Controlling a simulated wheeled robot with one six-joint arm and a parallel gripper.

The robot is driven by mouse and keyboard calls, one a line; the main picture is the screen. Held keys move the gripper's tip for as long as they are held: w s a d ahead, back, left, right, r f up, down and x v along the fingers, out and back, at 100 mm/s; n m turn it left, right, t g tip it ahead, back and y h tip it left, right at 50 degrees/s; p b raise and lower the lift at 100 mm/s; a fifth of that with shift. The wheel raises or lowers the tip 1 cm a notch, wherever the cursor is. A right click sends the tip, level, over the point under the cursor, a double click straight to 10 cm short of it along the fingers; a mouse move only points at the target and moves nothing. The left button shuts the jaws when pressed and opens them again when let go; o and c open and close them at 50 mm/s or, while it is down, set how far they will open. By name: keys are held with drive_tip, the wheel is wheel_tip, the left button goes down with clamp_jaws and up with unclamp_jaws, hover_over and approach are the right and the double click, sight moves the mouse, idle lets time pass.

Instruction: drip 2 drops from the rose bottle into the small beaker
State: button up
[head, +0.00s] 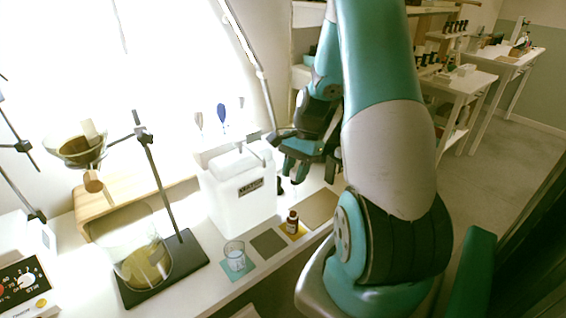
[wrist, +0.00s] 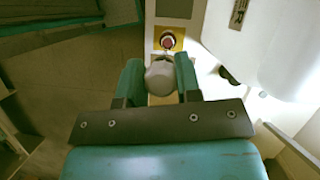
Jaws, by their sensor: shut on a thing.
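My gripper (wrist: 160,72) is shut on a grey round-topped thing (wrist: 161,79), seen from above in the wrist view. Its lower part is hidden, and I cannot tell whether it is the rose bottle. In the head view my gripper (head: 300,160) is raised beside the white canister, and the held thing is not clear. The small clear beaker (head: 234,254) stands upright on a teal mat (head: 238,276), left of and nearer than my gripper. A small brown bottle (head: 292,221) stands on a yellow mat; its reddish top (wrist: 168,42) shows ahead of my fingers in the wrist view.
An empty grey mat (head: 268,242) lies between beaker and brown bottle. An empty tan mat (head: 320,208) lies further right. The large white canister (head: 235,200) stands behind. A stand (head: 152,170) with a dark base and a large glass vessel (head: 140,262) are at left.

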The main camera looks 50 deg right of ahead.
sight(295, 186)
drive_tip(key=shift+w+a, duration=0.2)
drive_tip(key=shift+w, duration=0.1)
drive_tip(key=shift+d, duration=0.1)
drive_tip(key=shift+s+d, duration=0.15)
drive_tip(key=shift+r+p, duration=0.15)
drive_tip(key=shift+p, duration=0.3)
drive_tip(key=shift+f+b, duration=1.05)
drive_tip(key=shift+f, duration=1)
drive_tip(key=c, duration=0.3)
drive_tip(key=shift+f, duration=0.1)
